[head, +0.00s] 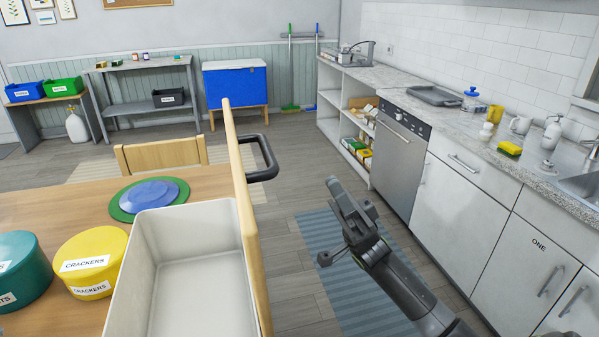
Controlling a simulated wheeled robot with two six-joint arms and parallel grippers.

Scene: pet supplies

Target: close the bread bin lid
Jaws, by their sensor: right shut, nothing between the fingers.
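The bread bin (190,223) is a cream-white open box on the wooden table at the lower left. Its wooden lid (242,200) stands open, upright along the bin's right side and seen nearly edge-on. A black handle (270,160) sticks out from the lid's right face. My right gripper (336,190) is shut and empty, to the right of the handle and apart from it, over the floor. The inside of the bin looks empty in the part that shows. My left gripper is not in view.
A yellow crackers tin (88,262), a teal tin (20,270) and blue and green plates (150,194) stand on the table (85,212) left of the bin. A wooden chair (160,154) is behind. The kitchen counter (480,140) runs along the right. Open floor lies between.

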